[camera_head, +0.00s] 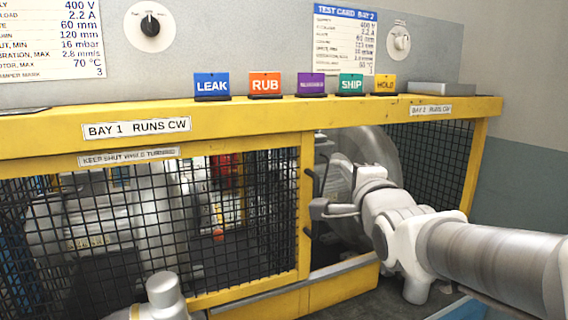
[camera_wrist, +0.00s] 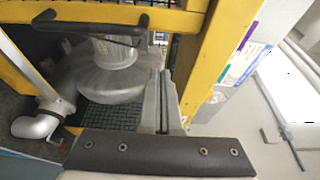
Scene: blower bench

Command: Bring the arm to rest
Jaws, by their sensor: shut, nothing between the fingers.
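My arm reaches in from the right in the head view, in front of the bay's right opening. My gripper (camera_head: 318,208) points left, close to the yellow post (camera_head: 306,185) between the two bays. It is shut with nothing held. In the wrist view, the gripper (camera_wrist: 164,78) shows as two grey fingers together above a dark bar with screws. I cannot tell whether it touches the post.
A yellow frame with a black mesh guard (camera_head: 150,210) closes the left bay. A black handle (camera_wrist: 90,27) shows in the wrist view. A grey blower casing (camera_wrist: 110,75) stands behind the opening. Coloured signs, including LEAK (camera_head: 212,86), stand on the top rail.

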